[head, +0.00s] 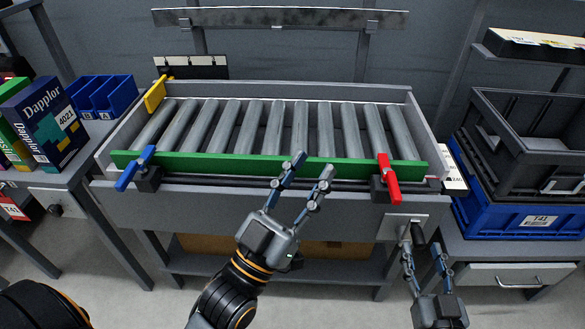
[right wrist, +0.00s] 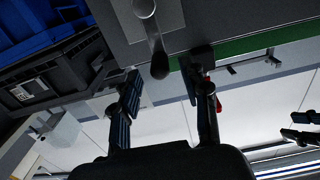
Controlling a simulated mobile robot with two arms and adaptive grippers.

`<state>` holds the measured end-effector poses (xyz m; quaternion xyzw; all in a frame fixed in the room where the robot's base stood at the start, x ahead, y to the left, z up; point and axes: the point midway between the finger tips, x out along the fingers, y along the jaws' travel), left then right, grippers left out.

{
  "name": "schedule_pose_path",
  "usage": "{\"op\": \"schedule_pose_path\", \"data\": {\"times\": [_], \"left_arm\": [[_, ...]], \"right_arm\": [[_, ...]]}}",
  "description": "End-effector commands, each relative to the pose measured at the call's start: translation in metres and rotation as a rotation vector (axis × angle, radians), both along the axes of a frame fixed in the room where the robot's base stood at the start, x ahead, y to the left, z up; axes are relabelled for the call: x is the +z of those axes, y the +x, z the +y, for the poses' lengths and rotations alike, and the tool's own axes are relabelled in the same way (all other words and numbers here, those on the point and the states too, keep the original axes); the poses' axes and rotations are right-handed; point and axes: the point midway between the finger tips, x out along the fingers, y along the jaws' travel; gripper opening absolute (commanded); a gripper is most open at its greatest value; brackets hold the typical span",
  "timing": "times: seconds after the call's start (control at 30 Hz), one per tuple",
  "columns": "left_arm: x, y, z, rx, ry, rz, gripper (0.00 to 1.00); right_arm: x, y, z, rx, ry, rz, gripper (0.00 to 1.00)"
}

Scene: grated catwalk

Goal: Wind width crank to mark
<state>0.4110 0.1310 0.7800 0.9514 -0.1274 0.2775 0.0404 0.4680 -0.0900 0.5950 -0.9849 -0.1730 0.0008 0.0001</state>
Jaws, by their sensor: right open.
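The width crank sits on a pale plate (head: 398,226) at the right front of the roller bench. Its dark handle (head: 418,236) shows in the head view. In the right wrist view, the crank's dark knob (right wrist: 159,66) hangs from a metal arm. My right gripper (head: 421,252) is open below the crank; in the right wrist view its fingers (right wrist: 165,82) lie either side of the knob, with gaps. My left gripper (head: 312,167) is open and empty before the green guide rail (head: 230,167). I cannot make out a width mark.
Rollers (head: 273,125) fill the bench behind the rail. A blue clamp lever (head: 136,168) and a red one (head: 388,180) stand at its ends, with a yellow stop (head: 155,94) at left. Crates (head: 530,215) stand at right; boxes (head: 45,120) and blue bins (head: 103,97) at left.

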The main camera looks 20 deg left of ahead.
Motion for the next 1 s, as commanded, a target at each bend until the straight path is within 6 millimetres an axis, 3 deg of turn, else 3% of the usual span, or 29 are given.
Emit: {"op": "schedule_pose_path", "data": {"times": [0.5,1.0], "left_arm": [[-0.036,0.018,0.001,0.015,0.065,0.226,0.38],[-0.041,0.020,0.001,0.016,0.071,0.248,0.38]], "right_arm": [[0.000,-0.048,-0.017,0.000,0.001,0.001,0.45],[0.000,-0.052,-0.019,0.000,0.000,-0.001,0.45]]}}
